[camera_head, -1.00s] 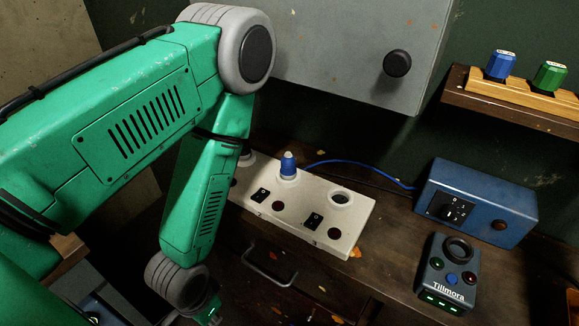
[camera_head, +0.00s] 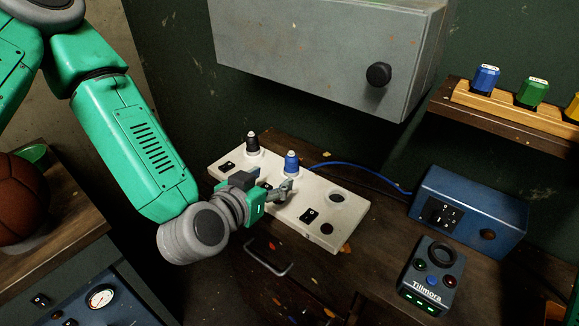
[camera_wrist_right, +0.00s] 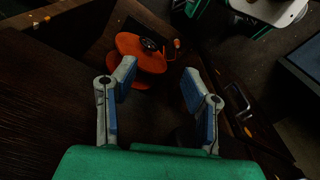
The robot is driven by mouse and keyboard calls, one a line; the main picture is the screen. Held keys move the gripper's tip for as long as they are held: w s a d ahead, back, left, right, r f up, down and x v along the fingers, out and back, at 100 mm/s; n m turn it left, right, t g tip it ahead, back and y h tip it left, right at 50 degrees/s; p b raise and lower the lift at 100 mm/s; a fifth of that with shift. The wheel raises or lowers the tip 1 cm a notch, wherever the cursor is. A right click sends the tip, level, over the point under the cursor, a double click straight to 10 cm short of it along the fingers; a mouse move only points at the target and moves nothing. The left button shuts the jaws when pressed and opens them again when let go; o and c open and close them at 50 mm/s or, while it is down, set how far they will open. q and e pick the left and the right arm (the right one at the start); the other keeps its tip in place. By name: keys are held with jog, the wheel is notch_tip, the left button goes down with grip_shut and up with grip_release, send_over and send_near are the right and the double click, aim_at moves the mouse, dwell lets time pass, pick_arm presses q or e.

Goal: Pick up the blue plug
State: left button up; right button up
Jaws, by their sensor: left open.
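The blue plug (camera_head: 291,161) stands upright in the white socket panel (camera_head: 318,191) on the wooden workbench in the head view. My left gripper (camera_head: 287,190) is just in front of and below the plug, over the panel, with its fingers toward it. It is open and not around the plug; whether it touches the panel I cannot tell. A black plug (camera_head: 252,142) stands in the panel to the left of the blue one. My right gripper (camera_wrist_right: 155,80) shows only in the right wrist view, open and empty, with an orange spool (camera_wrist_right: 141,55) beyond its fingers.
A blue cable (camera_head: 350,166) runs behind the panel to a blue box (camera_head: 470,212). A dark Tillmora device (camera_head: 432,272) sits at the right. A grey cabinet (camera_head: 320,45) hangs above. A shelf (camera_head: 470,113) holds coloured pieces. A ball (camera_head: 30,200) lies at the left.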

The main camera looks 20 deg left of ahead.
aim_at(293, 163)
pick_arm(q)
jog(key=w, duration=0.1)
jog(key=w+f, duration=0.1)
jog(key=w, duration=0.1)
jog(key=w+a+f, duration=0.1)
jog(key=shift+w, duration=0.3)
jog(key=w+d, duration=0.3)
jog(key=shift+f, duration=0.1)
jog(key=shift+x, duration=1.15)
jog(key=shift+w+a+f, duration=0.1)
jog(key=shift+w+a, duration=0.1)
jog(key=shift+a, duration=0.25)
jog(key=shift+w+a+f, duration=0.1)
jog(key=shift+w+a, duration=0.15)
jog(key=shift+a, duration=0.6)
jog(key=shift+d, duration=0.2)
jog(key=c, duration=0.6)
jog(key=shift+d, duration=0.4)
jog(key=c, duration=0.6)
jog(key=shift+s+d+r, duration=0.1)
jog(key=shift+d, duration=0.4)
jog(key=shift+a, duration=0.1)
pick_arm(e)
jog(key=shift+a+r, duration=0.15)
jog(key=shift+r, duration=0.1)
